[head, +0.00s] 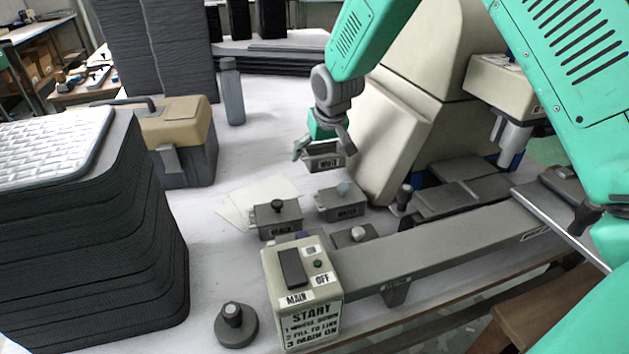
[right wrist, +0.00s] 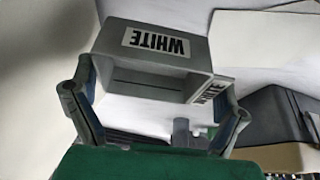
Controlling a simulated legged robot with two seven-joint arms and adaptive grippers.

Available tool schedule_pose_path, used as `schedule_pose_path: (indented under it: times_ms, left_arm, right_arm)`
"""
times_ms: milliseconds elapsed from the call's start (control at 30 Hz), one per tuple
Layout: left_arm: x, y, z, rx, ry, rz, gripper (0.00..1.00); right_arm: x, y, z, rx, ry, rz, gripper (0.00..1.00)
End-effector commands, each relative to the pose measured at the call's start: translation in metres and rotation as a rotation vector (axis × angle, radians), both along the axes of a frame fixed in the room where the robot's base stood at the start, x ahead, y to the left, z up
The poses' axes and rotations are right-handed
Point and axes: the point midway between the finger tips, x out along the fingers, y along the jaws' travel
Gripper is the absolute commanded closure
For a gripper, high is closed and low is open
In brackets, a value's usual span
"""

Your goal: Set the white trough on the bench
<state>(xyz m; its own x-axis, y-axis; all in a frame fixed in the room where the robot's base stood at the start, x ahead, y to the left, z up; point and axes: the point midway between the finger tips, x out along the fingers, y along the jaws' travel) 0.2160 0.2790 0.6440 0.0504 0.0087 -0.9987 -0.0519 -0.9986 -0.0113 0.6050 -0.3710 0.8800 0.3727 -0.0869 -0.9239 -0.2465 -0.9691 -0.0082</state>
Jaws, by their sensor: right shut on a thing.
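My right gripper (head: 322,146) is shut on a small grey trough, the white trough (head: 325,160), which bears a label. In the right wrist view the trough (right wrist: 150,72) sits between the two fingers (right wrist: 155,108), and its labels read WHITE. The trough appears to be held above the pale bench top (head: 245,150), behind two similar grey boxes. I cannot tell the exact gap beneath it. My left gripper is not in view.
Two labelled grey boxes with knobs (head: 280,221) (head: 341,203) stand in front of the trough. A beige machine housing (head: 385,130) rises close to its right. A control box (head: 302,290) is nearer. The bench left of the trough is largely clear, up to a toolbox (head: 185,135).

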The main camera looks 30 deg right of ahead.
Motion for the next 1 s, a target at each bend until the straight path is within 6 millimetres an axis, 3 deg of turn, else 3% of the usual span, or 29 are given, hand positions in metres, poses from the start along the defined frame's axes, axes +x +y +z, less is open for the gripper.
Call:
schedule_pose_path:
  times_ms: [33,267,500,733,767,1000]
  left_arm:
    - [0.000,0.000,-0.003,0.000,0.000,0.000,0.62]
    - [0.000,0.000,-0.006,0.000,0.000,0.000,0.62]
    - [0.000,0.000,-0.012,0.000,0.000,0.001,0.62]
    - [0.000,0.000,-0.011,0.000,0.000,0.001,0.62]
    - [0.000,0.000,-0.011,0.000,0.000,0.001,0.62]
    - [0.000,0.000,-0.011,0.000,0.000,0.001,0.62]
  right_arm:
    - [0.000,0.001,-0.011,0.000,0.001,0.001,0.46]
    - [0.001,0.001,-0.029,-0.001,-0.002,0.002,0.46]
    - [0.000,0.001,-0.062,0.000,0.000,0.002,0.46]
    - [0.000,0.000,-0.062,0.000,-0.001,0.001,0.46]
    - [0.000,0.000,-0.063,0.001,0.000,0.001,0.00]
    - [0.000,0.001,-0.062,0.001,0.000,0.001,0.00]
